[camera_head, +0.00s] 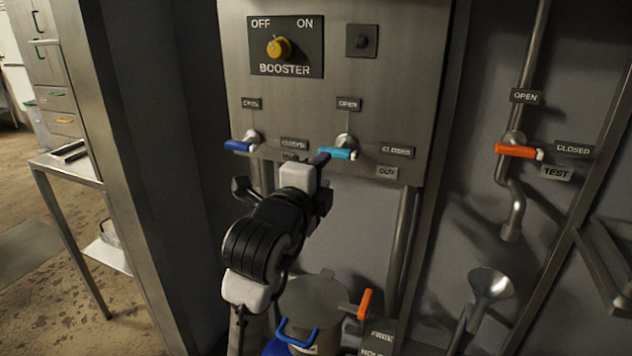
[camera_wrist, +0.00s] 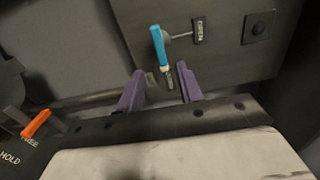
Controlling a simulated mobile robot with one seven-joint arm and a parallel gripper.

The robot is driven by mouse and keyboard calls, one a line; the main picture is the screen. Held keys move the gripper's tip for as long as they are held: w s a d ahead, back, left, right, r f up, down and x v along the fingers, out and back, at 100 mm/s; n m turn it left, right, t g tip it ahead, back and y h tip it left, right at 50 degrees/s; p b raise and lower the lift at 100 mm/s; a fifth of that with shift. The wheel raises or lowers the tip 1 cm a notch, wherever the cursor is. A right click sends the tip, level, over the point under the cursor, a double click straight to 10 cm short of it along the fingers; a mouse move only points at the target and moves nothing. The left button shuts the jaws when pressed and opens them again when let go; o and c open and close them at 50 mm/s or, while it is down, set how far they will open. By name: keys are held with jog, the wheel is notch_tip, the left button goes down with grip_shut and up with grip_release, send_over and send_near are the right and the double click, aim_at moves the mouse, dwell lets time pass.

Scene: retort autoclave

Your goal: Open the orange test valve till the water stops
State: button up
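The orange test valve (camera_head: 516,151) is on the right panel in the head view. Its handle lies roughly level, with an OPEN plate (camera_head: 526,97) above, a CLOSED plate (camera_head: 573,149) to the right and a TEST plate (camera_head: 557,173) below. A bent pipe runs down from it to a spout (camera_head: 511,231) above a metal funnel (camera_head: 490,284). No water stream is visible there. My gripper (camera_head: 318,160) is well left of it, by the cyan valve (camera_head: 338,154). In the wrist view my gripper's purple fingers (camera_wrist: 160,88) are apart, with the cyan handle (camera_wrist: 159,46) just beyond them.
A blue-handled valve (camera_head: 238,146) and a yellow BOOSTER knob (camera_head: 278,47) are on the middle panel. Below is a lidded vessel (camera_head: 312,300) beside an orange FREE/HOLD lever (camera_head: 365,304). A steel post separates the middle and right panels. A metal table (camera_head: 62,163) stands left.

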jog(key=shift+v, duration=1.05)
